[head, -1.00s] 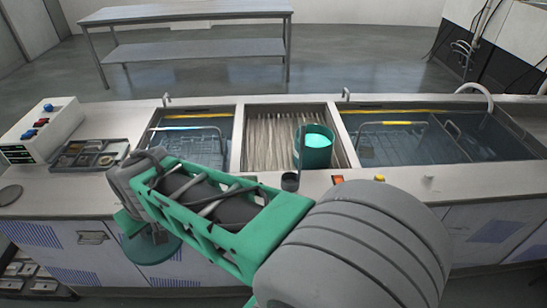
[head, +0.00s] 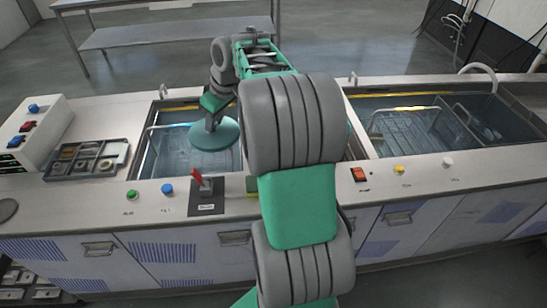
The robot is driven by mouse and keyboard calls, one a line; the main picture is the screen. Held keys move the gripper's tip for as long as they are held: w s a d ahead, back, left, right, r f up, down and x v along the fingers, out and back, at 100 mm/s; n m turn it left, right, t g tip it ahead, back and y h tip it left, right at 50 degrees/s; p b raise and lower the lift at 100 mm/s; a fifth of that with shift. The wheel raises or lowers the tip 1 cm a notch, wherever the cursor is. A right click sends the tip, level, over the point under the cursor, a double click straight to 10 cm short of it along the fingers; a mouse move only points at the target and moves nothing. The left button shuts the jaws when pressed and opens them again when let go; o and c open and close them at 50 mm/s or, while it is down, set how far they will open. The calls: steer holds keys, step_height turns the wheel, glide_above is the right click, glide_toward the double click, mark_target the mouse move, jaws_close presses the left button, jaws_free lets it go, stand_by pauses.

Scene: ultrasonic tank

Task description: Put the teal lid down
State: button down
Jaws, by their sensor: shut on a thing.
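The teal lid (head: 225,136) is a flat round disc in the head view. My gripper (head: 210,122) is shut on it from above, at the lid's middle. The lid appears roughly level and hangs over the right part of the left tank (head: 152,150), near the middle tank. I cannot tell its exact height above the tank. The middle tank and the teal pot that stood there are mostly hidden behind my arm.
A parts tray (head: 88,158) and a control box (head: 35,130) stand on the counter at left. A red-handled lever (head: 199,180) and coloured buttons line the front edge. The right tank (head: 410,128) holds a wire basket. The counter between parts tray and left tank is narrow.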

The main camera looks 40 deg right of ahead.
steer(key=s+d+f+n+y, duration=0.1)
steer(key=s+d, duration=0.1)
steer(key=d, duration=0.8)
steer(key=s+d+f+n, duration=0.1)
steer(key=s+d+n, duration=0.15)
steer(key=d, duration=0.65)
step_height(320, 180, down, 10)
steer(key=b, duration=0.2)
steer(key=shift+s+d+f+m+g, duration=0.15)
steer(key=shift+s+f+m+g, duration=0.1)
steer(key=shift+m+g, duration=0.1)
steer(key=shift+f+b, duration=0.45)
steer(key=shift+f, duration=0.15)
steer(key=c, duration=1.1)
jaws_free()
steer(key=shift+c, duration=0.2)
